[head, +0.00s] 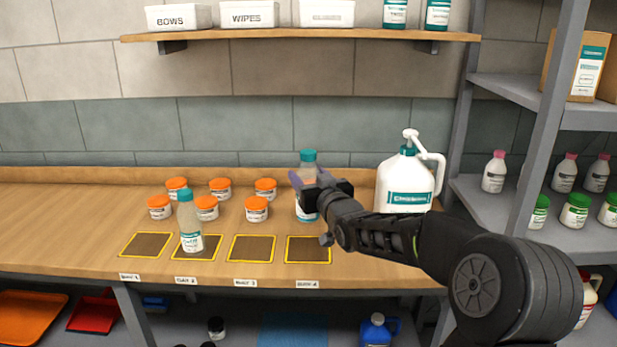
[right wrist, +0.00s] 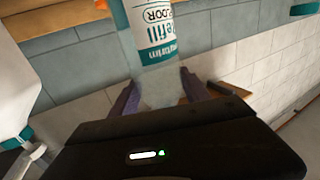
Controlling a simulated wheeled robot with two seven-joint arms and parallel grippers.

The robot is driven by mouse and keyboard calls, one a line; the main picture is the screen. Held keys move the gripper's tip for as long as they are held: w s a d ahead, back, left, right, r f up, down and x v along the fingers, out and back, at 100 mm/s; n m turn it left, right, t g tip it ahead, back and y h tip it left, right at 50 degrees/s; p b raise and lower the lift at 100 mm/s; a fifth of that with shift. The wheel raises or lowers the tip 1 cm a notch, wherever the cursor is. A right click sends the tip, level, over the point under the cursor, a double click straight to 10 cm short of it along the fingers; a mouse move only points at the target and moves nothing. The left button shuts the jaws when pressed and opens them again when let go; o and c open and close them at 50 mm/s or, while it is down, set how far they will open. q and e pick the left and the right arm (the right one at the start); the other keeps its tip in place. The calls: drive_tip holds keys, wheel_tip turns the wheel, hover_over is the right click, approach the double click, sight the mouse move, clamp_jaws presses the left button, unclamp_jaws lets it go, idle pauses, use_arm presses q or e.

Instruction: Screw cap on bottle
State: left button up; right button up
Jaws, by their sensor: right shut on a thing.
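My right gripper (head: 308,180) is shut on a bottle (head: 307,209) with a teal cap (head: 308,156), behind the fourth pad. The bottle is upright; I cannot tell whether its base touches the bench. In the right wrist view the purple fingers (right wrist: 160,92) sit either side of the clear part of this bottle (right wrist: 162,40), and its white and teal label shows. A second bottle (head: 189,220) with a teal cap (head: 185,195) stands upright on the second pad. Whether either cap is tight cannot be seen. My left gripper is not in view.
Several orange-lidded jars (head: 257,209) stand behind the pads. A large white pump jug (head: 405,185) stands right of the held bottle. The first (head: 146,244), third (head: 251,248) and fourth (head: 308,250) pads are bare. A shelf rack (head: 490,205) stands at the right.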

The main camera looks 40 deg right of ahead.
clamp_jaws()
idle(0.4)
